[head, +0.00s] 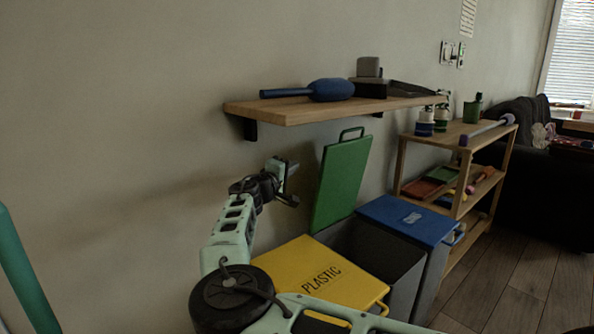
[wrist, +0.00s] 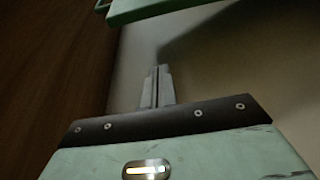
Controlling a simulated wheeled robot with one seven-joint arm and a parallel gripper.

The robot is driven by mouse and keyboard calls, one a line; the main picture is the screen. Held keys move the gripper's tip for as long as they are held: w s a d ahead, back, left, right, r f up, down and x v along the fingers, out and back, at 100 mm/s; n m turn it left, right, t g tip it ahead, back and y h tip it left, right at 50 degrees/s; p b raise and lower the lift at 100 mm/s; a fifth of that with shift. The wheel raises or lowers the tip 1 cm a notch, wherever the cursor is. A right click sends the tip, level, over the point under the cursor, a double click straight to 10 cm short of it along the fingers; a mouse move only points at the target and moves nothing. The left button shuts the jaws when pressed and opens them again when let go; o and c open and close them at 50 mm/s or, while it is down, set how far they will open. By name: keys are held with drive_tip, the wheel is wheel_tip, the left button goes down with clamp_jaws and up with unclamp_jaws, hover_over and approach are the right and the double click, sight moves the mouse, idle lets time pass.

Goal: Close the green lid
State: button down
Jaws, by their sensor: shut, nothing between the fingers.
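The green lid (head: 341,182) stands open and nearly upright against the wall, its handle at the top, behind an open grey bin (head: 385,258). In the wrist view part of the green lid (wrist: 165,8) crosses the top edge. My gripper (head: 292,168) is just left of the lid in the head view, near its upper half, with a gap between them in the picture. In the wrist view its fingers (wrist: 159,72) are together and hold nothing. The exact fingertips are hard to make out in the head view.
A yellow PLASTIC lid (head: 318,277) lies closed to the left, and a blue lid (head: 408,219) lies closed to the right. A wooden wall shelf (head: 290,113) with a blue brush hangs above the lid. A wooden rack (head: 458,135) stands further right.

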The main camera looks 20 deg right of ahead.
drive_tip(key=w+d+b, duration=0.1)
drive_tip(key=d, duration=0.7)
drive_tip(key=shift+w+f, duration=0.15)
drive_tip(key=shift+w, duration=0.15)
drive_tip(key=shift+d, duration=0.1)
drive_tip(key=shift+b, duration=0.3)
drive_tip(key=s+d+f+m+h+b, duration=0.2)
drive_tip(key=s+f+m+b, duration=0.4)
drive_tip(key=s+b, duration=0.3)
drive_tip(key=s+d+f+m+g+h+b, duration=0.1)
drive_tip(key=s+d+f+m+b, duration=0.4)
drive_tip(key=s+b, duration=0.5)
drive_tip(key=shift+f+m+h+b, duration=0.6)
drive_tip(key=shift+f+b, duration=0.65)
drive_tip(key=shift+b, duration=0.75)
drive_tip(key=shift+s, duration=0.15)
